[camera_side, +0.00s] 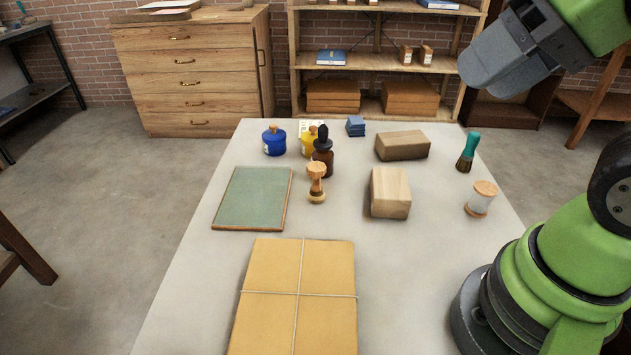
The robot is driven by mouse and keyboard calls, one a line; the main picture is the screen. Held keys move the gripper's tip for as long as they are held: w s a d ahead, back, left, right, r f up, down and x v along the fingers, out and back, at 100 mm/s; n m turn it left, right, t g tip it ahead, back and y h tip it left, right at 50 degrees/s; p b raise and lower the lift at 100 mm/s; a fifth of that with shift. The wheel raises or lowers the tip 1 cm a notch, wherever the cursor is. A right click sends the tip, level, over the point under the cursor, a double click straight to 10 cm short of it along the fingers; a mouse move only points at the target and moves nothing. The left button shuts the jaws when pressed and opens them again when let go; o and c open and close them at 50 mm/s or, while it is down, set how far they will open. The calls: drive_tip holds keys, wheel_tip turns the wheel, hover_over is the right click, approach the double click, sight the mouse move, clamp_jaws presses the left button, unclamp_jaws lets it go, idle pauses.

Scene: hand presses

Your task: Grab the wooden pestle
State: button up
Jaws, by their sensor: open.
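The wooden pestle (316,184) stands upright near the middle of the table, with a wide light-brown top, a narrow waist and a rounded base. A dark brown dropper bottle (323,160) stands close behind it and partly overlaps it in the view. My gripper (478,78) is high at the upper right, well above the table and far to the right of the pestle. Its grey fingers are open, and nothing shows between them.
A green board (252,198) lies left of the pestle, a tied tan parcel (270,325) in front. Two wooden blocks (390,192) (403,146), a brush (467,152) and a thread spool (481,198) stand to the right. Blue (274,141) and yellow jars (308,142) and small blue blocks (355,127) are behind.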

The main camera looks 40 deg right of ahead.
drive_tip(key=o, duration=0.5)
drive_tip(key=n+g, duration=0.3)
drive_tip(key=n, duration=0.5)
hover_over(319, 167)
drive_tip(key=s+d, duration=0.1)
drive_tip(key=s, duration=0.3)
wheel_tip(319, 167, down, 13)
drive_tip(key=shift+n, duration=0.3)
drive_tip(key=x, duration=0.2)
drive_tip(key=d+x, duration=0.1)
drive_tip(key=x, duration=0.4)
drive_tip(key=shift+w+d+f, duration=0.1)
drive_tip(key=shift+d+f, duration=0.1)
drive_tip(key=shift+f, duration=0.35)
drive_tip(key=shift+s+x, duration=0.2)
drive_tip(key=shift+x, duration=2.9)
